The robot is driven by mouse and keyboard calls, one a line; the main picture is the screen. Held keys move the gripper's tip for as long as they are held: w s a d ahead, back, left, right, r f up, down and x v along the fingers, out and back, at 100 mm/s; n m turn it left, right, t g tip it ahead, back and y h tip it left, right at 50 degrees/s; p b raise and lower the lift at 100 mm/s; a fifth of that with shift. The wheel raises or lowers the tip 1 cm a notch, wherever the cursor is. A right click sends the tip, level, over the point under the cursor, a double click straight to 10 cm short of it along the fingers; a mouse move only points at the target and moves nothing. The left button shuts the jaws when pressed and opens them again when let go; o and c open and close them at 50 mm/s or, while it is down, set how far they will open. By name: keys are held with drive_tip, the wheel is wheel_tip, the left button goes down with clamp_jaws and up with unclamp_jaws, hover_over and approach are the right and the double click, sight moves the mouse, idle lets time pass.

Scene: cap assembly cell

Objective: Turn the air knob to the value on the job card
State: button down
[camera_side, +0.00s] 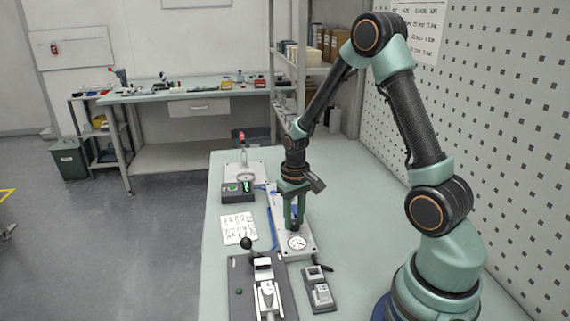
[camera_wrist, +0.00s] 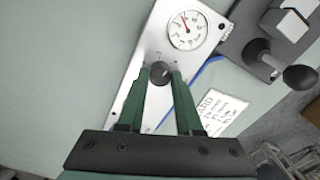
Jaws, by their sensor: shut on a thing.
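My gripper (camera_wrist: 161,75) is shut on the dark round air knob (camera_wrist: 163,71), with one green finger on each side of it in the wrist view. In the side view my gripper (camera_side: 293,222) points down over the light panel (camera_side: 307,248), and the knob is hard to make out there. The white dial gauge (camera_wrist: 187,30) with a red needle sits on the panel just beyond the knob; it also shows in the side view (camera_side: 297,242). The job card (camera_wrist: 219,110) lies on the table beside the panel; its writing is too small to read.
A dark fixture with a ball-ended lever (camera_side: 246,243) stands at the front left of the panel. A small grey switch box (camera_side: 319,290) is at the front right. A perforated wall (camera_side: 495,130) borders the right.

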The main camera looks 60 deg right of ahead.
sight(294, 221)
drive_tip(key=shift+n, duration=0.3)
drive_tip(key=shift+r, duration=0.1)
drive_tip(key=c, duration=0.6)
unclamp_jaws()
wheel_tip(294, 221, up, 12)
idle(0.3)
